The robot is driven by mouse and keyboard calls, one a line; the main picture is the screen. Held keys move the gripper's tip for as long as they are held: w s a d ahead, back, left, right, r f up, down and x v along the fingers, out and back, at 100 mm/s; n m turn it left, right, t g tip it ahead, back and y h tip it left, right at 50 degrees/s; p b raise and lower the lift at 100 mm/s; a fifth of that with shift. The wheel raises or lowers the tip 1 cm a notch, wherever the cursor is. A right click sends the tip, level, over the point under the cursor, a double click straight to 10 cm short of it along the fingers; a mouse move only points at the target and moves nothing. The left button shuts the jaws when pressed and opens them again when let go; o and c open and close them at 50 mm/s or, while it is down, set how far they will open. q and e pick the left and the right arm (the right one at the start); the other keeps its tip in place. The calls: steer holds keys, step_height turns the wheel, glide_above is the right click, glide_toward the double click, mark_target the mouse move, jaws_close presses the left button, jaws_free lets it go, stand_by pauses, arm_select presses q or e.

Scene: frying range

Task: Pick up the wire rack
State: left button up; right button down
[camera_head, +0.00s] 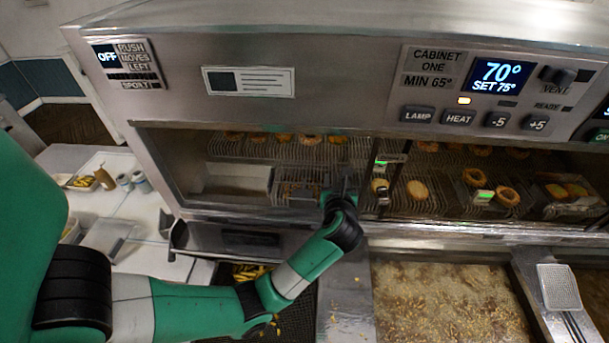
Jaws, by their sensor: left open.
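Inside the heated cabinet (196,70), several wire racks stand in rows. One small wire rack (298,188) lies at the front left, just left of my left gripper (346,184). My left gripper is open at the cabinet opening and reaches in over its front edge. I cannot tell whether its fingers touch the rack. The gripper and wrist hide part of the shelf behind them. Longer racks (255,149) at the back hold round browned pieces. My right gripper is not in view.
The cabinet's steel front edge runs below my left gripper, and its control panel hangs above. A fryer with bubbling oil (445,300) lies at lower right, with a perforated scoop (559,287) beside it. A white counter (100,185) with containers stands at left.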

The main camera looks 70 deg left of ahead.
mark_target(336, 173)
arm_select(q)
steer(key=shift+w+a, duration=0.2)
steer(key=shift+a, duration=0.25)
steer(key=p+x, duration=0.1)
steer(key=x, duration=0.3)
steer(key=shift+w+a+f, duration=0.1)
steer(key=shift+w+f, duration=0.05)
jaws_close()
stand_by(0.9)
